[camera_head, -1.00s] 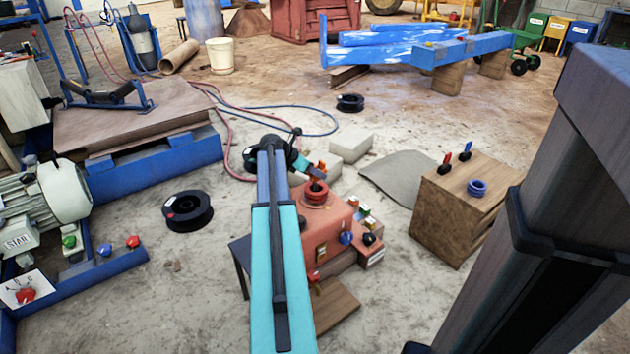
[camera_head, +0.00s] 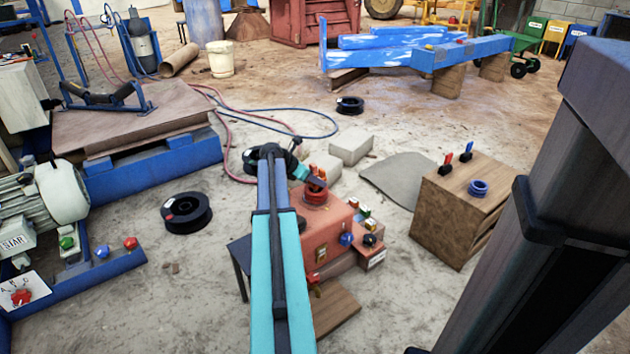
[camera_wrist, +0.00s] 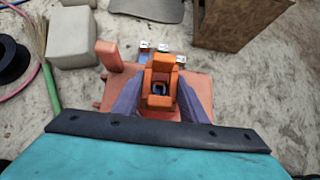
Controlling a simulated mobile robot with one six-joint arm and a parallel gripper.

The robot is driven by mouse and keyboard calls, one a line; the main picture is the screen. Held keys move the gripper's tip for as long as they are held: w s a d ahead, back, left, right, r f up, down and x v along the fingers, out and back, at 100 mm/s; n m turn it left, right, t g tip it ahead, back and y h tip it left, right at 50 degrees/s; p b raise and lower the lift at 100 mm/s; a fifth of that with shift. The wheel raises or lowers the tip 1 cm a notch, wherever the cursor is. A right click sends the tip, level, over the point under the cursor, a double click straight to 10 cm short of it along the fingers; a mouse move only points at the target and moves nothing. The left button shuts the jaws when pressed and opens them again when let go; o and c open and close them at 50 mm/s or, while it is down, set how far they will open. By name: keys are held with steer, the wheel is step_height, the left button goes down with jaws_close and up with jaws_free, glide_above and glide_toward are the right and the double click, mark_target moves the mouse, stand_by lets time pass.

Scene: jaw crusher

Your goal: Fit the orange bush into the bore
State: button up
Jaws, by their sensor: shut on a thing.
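The orange bush (camera_wrist: 160,100) is held between my gripper's two fingers (camera_wrist: 159,108) in the wrist view. It has a blocky upper part and an opening with something dark and bluish inside. In the head view my gripper (camera_head: 316,182) is at a round red collar (camera_head: 316,197) on top of the reddish housing (camera_head: 327,228). The bush is above or at this collar; I cannot tell whether it touches or has entered. The bore itself is hidden under the bush and fingers.
An upright orange-red post (camera_wrist: 108,55) stands left of the bush, close to the fingers. Small coloured knobs (camera_head: 367,225) line the housing's right side. A wooden crate (camera_head: 465,215) with a blue ring (camera_head: 478,188) stands right. Pale blocks (camera_head: 350,146) lie behind.

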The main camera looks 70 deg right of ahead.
steer(key=shift+f+p, duration=0.5)
steer(key=shift+f, duration=0.05)
steer(key=o, duration=1.4)
steer(key=shift+c, duration=0.2)
steer(key=shift+r+b, duration=0.2)
steer(key=shift+b, duration=0.1)
steer(key=shift+r, duration=0.5)
steer(key=p+v, duration=0.4)
steer(key=v, duration=0.8)
